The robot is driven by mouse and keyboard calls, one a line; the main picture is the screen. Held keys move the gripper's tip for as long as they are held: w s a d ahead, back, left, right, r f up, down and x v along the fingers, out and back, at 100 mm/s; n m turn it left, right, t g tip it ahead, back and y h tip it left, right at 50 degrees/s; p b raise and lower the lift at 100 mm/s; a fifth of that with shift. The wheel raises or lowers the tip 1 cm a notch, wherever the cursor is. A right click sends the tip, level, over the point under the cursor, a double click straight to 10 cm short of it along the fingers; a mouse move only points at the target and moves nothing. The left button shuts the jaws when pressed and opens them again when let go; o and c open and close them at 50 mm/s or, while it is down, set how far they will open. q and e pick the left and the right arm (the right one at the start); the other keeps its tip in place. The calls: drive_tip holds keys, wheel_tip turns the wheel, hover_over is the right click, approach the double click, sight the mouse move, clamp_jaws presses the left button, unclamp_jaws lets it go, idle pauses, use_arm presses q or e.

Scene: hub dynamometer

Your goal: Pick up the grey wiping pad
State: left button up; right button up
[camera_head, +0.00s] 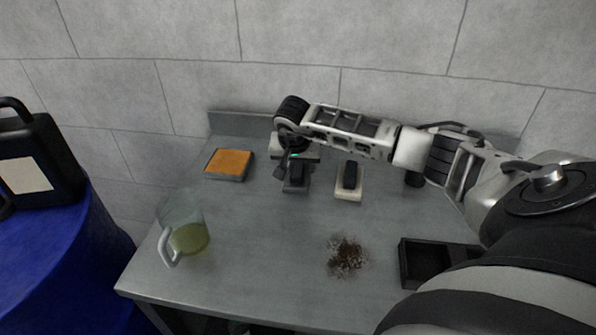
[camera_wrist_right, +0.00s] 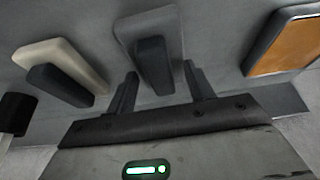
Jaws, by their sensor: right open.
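The grey wiping pad (camera_head: 290,188) lies on the grey bench with its dark block handle (camera_head: 297,174) on top. It also shows in the right wrist view (camera_wrist_right: 127,32), with the dark handle (camera_wrist_right: 154,64) pointing towards my gripper. My right gripper (camera_head: 289,168) is at the pad, over its back part in the head view. In the right wrist view its two fingers (camera_wrist_right: 161,70) are apart, one on each side of the handle's near end, with gaps showing. Nothing is held. My left gripper is not in view.
A cream pad with a dark handle (camera_head: 349,188) lies close to the right. An orange-topped pad (camera_head: 228,163) lies to the left. A jug with yellowish liquid (camera_head: 184,225), a dark granular pile (camera_head: 346,256) and a black tray (camera_head: 425,262) are nearer. The bench centre is clear.

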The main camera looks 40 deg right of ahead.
sight(298, 167)
drive_tip(key=c, duration=1.1)
drive_tip(key=shift+r, duration=0.1)
drive_tip(key=shift+r+p, duration=0.35)
wheel_tip(298, 167, up, 3)
drive_tip(key=shift+w+b, duration=0.1)
drive_tip(key=shift+b, duration=0.65)
drive_tip(key=s+a+r+b, duration=0.1)
drive_tip(key=s+a+r, duration=0.8)
drive_tip(key=s+a, duration=0.1)
drive_tip(key=shift+r+b, duration=0.3)
drive_tip(key=shift+r, duration=0.05)
